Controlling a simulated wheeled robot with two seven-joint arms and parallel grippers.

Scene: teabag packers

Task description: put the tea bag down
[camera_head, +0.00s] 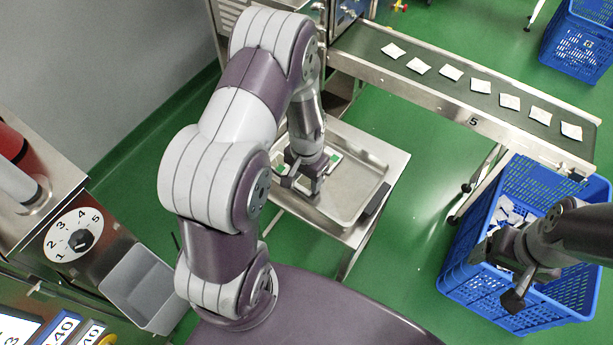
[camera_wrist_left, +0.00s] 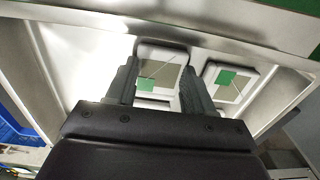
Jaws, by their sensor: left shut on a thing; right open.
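My left gripper (camera_head: 302,188) is low over the steel tray (camera_head: 372,163) on the stand. In the left wrist view its two fingers (camera_wrist_left: 157,88) are shut on a white tea bag (camera_wrist_left: 160,70) with a green tag, at or just above the tray floor; I cannot tell whether it touches. A second tea bag (camera_wrist_left: 231,84) with a green tag lies in the tray beside it, to the right in that view. A white edge shows below the held bag, partly hidden by the gripper. My right gripper (camera_head: 498,275) is open over the blue crate (camera_head: 572,305).
The blue crate holds several white packets (camera_head: 506,212). A conveyor (camera_head: 440,88) carries a row of white packets at the upper right. Another blue crate (camera_head: 580,45) stands beyond it. A grey bin (camera_head: 145,287) hangs at lower left. The tray's right part is clear.

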